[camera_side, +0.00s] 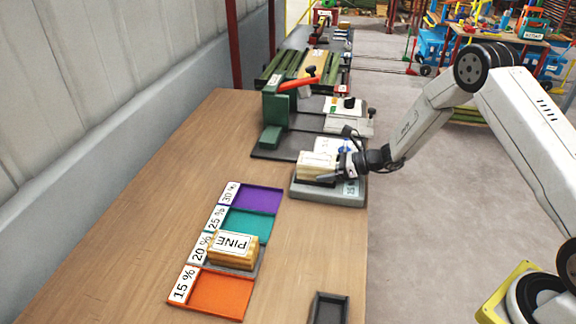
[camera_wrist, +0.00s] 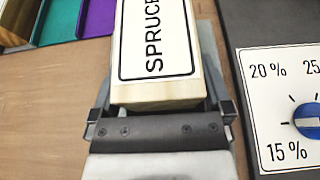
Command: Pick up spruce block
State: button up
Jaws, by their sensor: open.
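The spruce block (camera_side: 316,165) is a pale wooden block with a white label. It sits on a grey stand (camera_side: 328,192) near the right edge of the bench. In the wrist view the block (camera_wrist: 158,50) shows its "SPRUCE" label. My gripper (camera_side: 341,168) is at the right-hand end of the block. In the wrist view my gripper (camera_wrist: 160,112) is open, with one finger on each side of the block's near end. Whether either finger touches the block I cannot tell.
The pine block (camera_side: 233,249) rests on the 20 % tray. The orange 15 % (camera_side: 222,294), teal 25 % (camera_side: 246,223) and purple 30 % (camera_side: 258,199) trays look empty. A green press with an orange lever (camera_side: 297,84) stands behind. A dial panel (camera_wrist: 285,110) is close on the right.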

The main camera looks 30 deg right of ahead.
dwell(0.5)
jog(key=shift+w, duration=0.1)
jog(key=c, duration=1.2)
jog(key=shift+c, duration=0.2)
jog(key=shift+r, duration=0.15)
jog(key=shift+r, duration=0.85)
jog(key=s+r, duration=1.1)
jog(key=s, duration=0.3)
jog(key=shift+a, duration=0.1)
